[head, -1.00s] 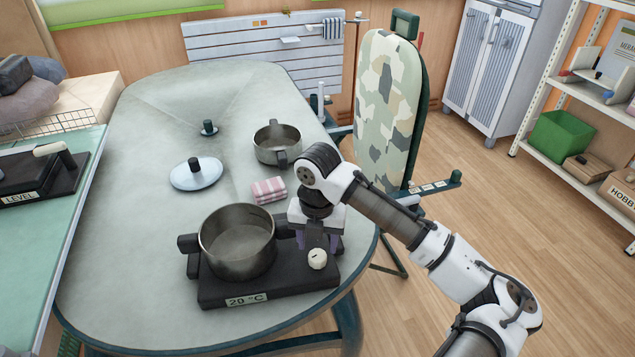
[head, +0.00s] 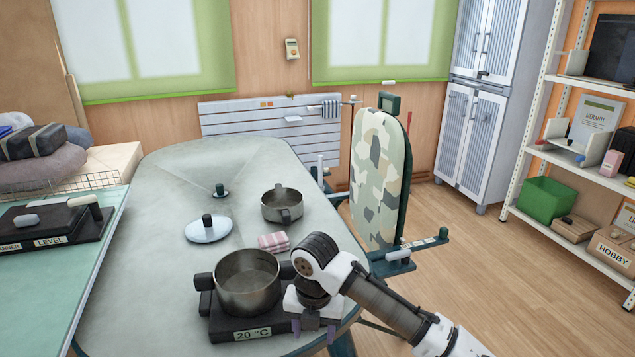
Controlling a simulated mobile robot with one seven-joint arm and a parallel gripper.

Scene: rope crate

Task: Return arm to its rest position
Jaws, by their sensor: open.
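My gripper (head: 313,332) is at the right end of the dark hot plate (head: 228,327), pointing down, with its purple-grey fingers apart. It hides that end of the plate and its knob. I see nothing between the fingers. A large pot (head: 247,285) with dark handles stands on the hot plate, just left of my gripper. My arm (head: 380,304) reaches in from the lower right.
On the table (head: 160,200) are a smaller pot (head: 282,206), a lid (head: 208,230), a small dark-knobbed lid (head: 220,191) and a folded pink cloth (head: 274,242). A camouflage-patterned ironing board (head: 380,170) stands at the right.

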